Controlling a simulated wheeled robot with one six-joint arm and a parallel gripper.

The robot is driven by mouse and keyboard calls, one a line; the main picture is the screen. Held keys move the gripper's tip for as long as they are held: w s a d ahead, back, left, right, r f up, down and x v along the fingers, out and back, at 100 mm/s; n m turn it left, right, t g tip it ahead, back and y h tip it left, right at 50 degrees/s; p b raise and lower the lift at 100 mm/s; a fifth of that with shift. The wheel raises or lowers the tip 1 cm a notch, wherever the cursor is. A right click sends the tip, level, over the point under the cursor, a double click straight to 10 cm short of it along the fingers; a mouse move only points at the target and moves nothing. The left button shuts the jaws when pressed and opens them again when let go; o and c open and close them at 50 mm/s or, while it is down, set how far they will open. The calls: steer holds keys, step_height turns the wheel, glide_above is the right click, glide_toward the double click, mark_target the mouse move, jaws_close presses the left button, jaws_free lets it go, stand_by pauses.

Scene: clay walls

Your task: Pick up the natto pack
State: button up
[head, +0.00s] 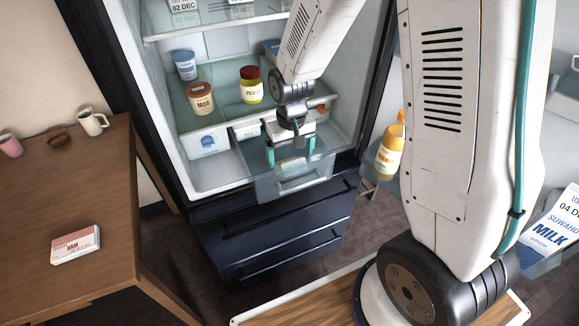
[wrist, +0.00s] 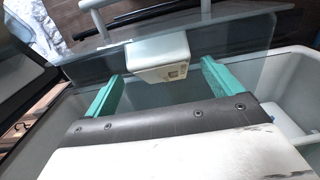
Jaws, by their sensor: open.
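My gripper (head: 291,156) hangs inside the fridge, over the pulled-out clear drawer at the front of the lower shelf. Its two teal fingers are apart. In the wrist view my gripper (wrist: 160,84) shows the same teal fingers. A small cream-white box (wrist: 163,60) with a small dark mark lies between and slightly beyond the fingertips, with a gap on each side. It looks like the natto pack, but no name is readable. In the head view my gripper mostly hides that spot.
The clear drawer front (head: 300,182) stands close to the fingers. A miso jar (head: 200,100), pickle jar (head: 251,86) and blue-lidded tub (head: 185,66) stand on the glass shelf above. A ham pack (head: 75,246) lies on the wooden table (head: 45,200) at left.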

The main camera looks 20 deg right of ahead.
steer(key=f, duration=0.4)
steer(key=w+f, duration=0.1)
steer(key=shift+f, duration=0.4)
steer(key=c, duration=1.2)
steer(key=shift+o, duration=0.2)
steer(key=shift+r, duration=0.1)
